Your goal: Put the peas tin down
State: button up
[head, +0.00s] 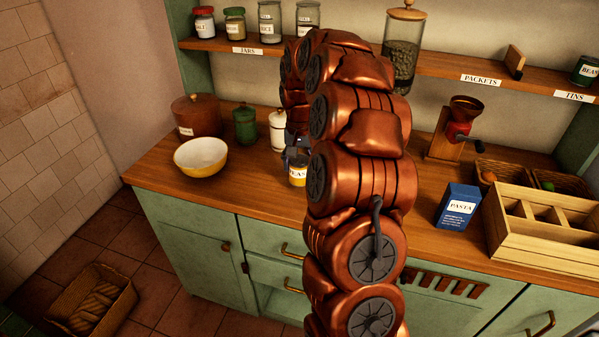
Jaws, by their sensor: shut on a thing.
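The peas tin (297,175) is a small yellow tin with a white label, at the middle of the picture over the wooden counter. My gripper (294,156) is shut on it from above and behind. My copper-coloured arm hides the tin's right side and much of the gripper. I cannot tell whether the tin's base touches the counter or is just above it.
A yellow bowl (201,157), brown crock (196,116), green canister (245,126) and white canister (278,131) stand left of the tin. A blue pasta packet (458,206) and wooden crate (545,244) are right. A labelled shelf (440,69) runs above.

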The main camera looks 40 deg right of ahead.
aim_at(299, 173)
jog(key=shift+f+p, duration=0.55)
jog(key=shift+f, duration=1.05)
jog(key=shift+f, duration=0.15)
jog(key=o, duration=1.4)
jog(key=shift+s, duration=0.1)
notch_tip(299, 173, up, 10)
jog(key=shift+f+b, duration=0.1)
jog(key=shift+b, duration=1.05)
jog(key=shift+r, duration=1.3)
